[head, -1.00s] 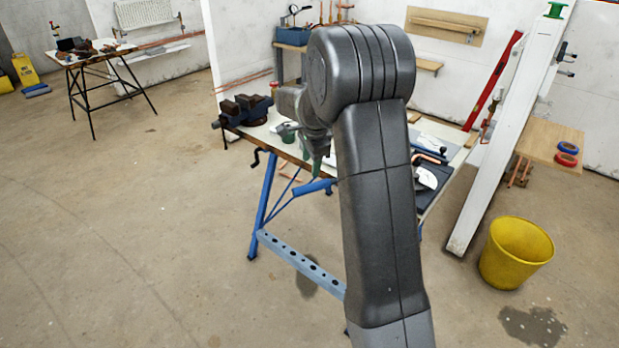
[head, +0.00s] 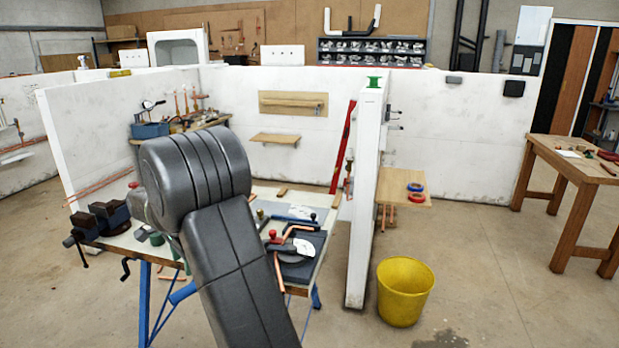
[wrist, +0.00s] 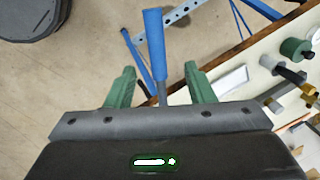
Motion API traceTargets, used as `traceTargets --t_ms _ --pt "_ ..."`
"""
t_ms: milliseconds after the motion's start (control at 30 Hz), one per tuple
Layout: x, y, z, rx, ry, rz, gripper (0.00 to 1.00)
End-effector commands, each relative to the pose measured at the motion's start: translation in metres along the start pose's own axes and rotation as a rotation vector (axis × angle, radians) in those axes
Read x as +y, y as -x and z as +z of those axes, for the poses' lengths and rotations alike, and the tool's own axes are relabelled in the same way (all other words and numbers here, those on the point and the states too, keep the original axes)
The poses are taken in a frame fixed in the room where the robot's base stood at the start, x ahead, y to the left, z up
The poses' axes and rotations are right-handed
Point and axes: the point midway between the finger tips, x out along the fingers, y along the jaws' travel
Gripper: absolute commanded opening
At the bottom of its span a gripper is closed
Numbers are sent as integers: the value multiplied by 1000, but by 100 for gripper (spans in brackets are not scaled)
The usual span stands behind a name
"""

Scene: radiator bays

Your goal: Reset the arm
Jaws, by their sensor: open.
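My arm (head: 235,270) rises through the middle of the head view, its dark rounded elbow in front of the workbench. My gripper shows in the wrist view (wrist: 160,88) with its two green fingers spread apart and nothing held between them. It hangs over the near edge of the bench, and a blue-sleeved handle (wrist: 154,45) shows between the fingers, apart from both. In the head view the gripper is mostly hidden behind my arm.
The workbench (head: 262,193) carries a vise (head: 104,219), copper pipe pieces and tools. A white partition post (head: 367,200) stands to its right, with a yellow bucket (head: 404,291) on the floor beside it. A wooden table (head: 570,156) stands far right. Open floor lies between.

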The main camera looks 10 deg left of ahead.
Motion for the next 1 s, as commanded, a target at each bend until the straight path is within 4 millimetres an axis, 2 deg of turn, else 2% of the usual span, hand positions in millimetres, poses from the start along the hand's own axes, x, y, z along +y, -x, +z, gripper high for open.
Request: traceTargets --t_ms 300,500,700,1000 --pt "2 -64 1 -1 1 7 49" --pt "2 -93 1 -1 1 6 49" --pt "2 -107 1 -1 1 5 49" --pt "4 -107 1 -3 7 4 49"
